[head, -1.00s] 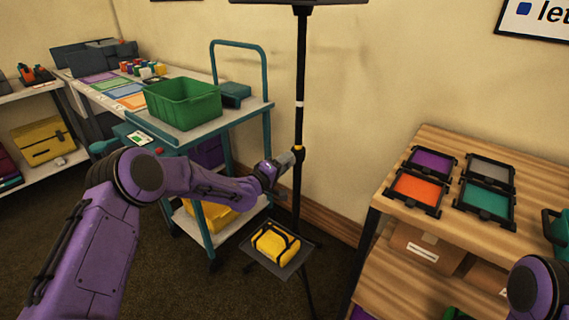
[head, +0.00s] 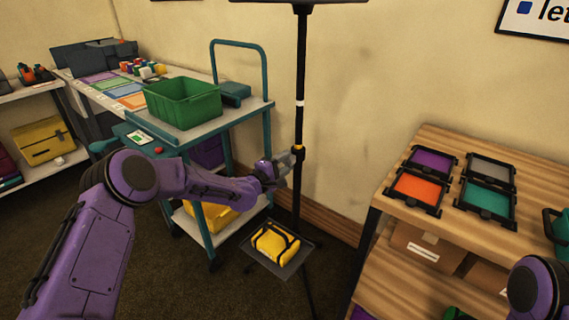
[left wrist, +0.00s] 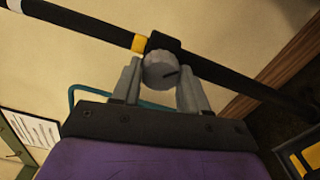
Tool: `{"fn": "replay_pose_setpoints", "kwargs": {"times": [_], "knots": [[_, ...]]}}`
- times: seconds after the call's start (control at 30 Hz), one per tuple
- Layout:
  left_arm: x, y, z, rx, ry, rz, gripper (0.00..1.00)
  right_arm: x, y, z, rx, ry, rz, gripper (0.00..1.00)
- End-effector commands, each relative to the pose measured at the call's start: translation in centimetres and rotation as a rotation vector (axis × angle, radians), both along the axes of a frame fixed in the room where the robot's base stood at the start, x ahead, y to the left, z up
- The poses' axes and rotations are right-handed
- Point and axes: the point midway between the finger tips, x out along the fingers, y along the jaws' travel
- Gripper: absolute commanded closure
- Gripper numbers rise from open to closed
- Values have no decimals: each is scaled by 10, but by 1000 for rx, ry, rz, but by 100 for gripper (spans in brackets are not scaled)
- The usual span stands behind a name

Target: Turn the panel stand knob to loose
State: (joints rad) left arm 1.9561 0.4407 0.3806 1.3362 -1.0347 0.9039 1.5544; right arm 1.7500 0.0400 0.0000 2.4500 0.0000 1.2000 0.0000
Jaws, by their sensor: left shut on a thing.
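The panel stand (head: 301,85) is a black upright pole with a white band, a yellow band and a dark clamp collar (head: 298,154). Its knob (left wrist: 158,68) is a round grey dial at the collar, with a dark pointer line aimed to the right in the left wrist view. My left gripper (head: 285,165) is at the collar, and its fingers mostly hide the knob in the head view. In the left wrist view my left gripper (left wrist: 160,82) has one grey finger on each side of the knob, shut on it. My right gripper is out of view.
A teal cart (head: 215,128) with a green bin (head: 183,103) stands left of the stand. A tray (head: 250,254) with a yellow bundle (head: 273,243) sits low by the pole. A wooden shelf unit (head: 400,220) with coloured panels stands at right.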

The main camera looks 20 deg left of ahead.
Motion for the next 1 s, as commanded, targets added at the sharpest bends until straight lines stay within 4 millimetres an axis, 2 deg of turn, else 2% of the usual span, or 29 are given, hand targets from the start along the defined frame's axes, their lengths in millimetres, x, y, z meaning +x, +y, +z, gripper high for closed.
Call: {"fn": "replay_pose_setpoints", "kwargs": {"times": [0.27, 0.3, 0.37, 0.4, 0.73, 0.87, 1.0], "knots": [[0, 1, 0, 0, 0, 2, 87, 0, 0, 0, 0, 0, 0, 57], [0, 1, 0, 0, 0, 2, 53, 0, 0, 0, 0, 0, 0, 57], [0, 1, 0, 0, 0, 2, 34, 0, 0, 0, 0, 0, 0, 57], [0, 1, 0, 0, 0, 2, 31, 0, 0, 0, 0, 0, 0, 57], [-5, 3, 0, 0, 1, 1, 31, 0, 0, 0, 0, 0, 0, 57], [-27, 11, 1, -4, 2, 3, 31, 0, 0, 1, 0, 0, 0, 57], [-61, 25, 1, -4, 1, 4, 31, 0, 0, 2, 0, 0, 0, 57]]}}
